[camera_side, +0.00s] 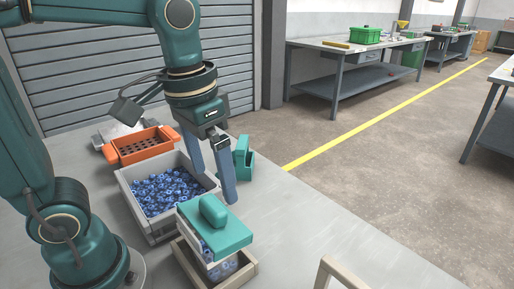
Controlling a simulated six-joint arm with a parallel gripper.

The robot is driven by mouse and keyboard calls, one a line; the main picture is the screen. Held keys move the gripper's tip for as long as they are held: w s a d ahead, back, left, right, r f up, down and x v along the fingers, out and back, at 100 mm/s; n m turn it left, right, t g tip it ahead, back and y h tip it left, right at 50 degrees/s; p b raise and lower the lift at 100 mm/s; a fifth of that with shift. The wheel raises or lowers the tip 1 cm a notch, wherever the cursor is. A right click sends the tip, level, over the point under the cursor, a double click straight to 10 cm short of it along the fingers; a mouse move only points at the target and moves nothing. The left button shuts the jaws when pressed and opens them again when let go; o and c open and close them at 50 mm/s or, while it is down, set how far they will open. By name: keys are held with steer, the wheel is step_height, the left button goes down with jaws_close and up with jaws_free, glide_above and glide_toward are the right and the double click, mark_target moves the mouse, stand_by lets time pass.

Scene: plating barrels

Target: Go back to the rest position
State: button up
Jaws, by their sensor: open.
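My gripper (212,172) hangs from my teal arm with its two long grey-blue fingers spread apart and pointing down. Nothing shows between the fingers. The fingertips are above the right side of a grey bin (152,228) full of small blue ring-like parts (165,190). From this view I cannot tell how high they are over it. A teal lid with a rounded handle (213,210) lies on a pale container in front of my gripper. Blue parts show inside that container, which stands in a beige tray (250,270).
An orange perforated tray (140,146) sits behind the bin. A teal holder (243,158) stands right of my fingers. A beige frame (330,272) stands at the front right. The table's right part (330,225) is mostly clear. A grey shutter (90,65) rises behind the table.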

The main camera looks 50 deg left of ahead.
steer(key=w+f, duration=0.2)
steer(key=w, duration=0.6)
steer(key=w+d+f, duration=0.1)
steer(key=w+f, duration=0.1)
steer(key=w, duration=0.7)
steer(key=shift+d+f, duration=0.15)
steer(key=shift+f, duration=0.15)
steer(key=shift+s, duration=0.15)
steer(key=s+r, duration=0.3)
steer(key=s, duration=0.8)
steer(key=shift+s+a, duration=0.3)
steer(key=shift+a, duration=0.15)
steer(key=shift+w, duration=0.15)
stand_by(0.3)
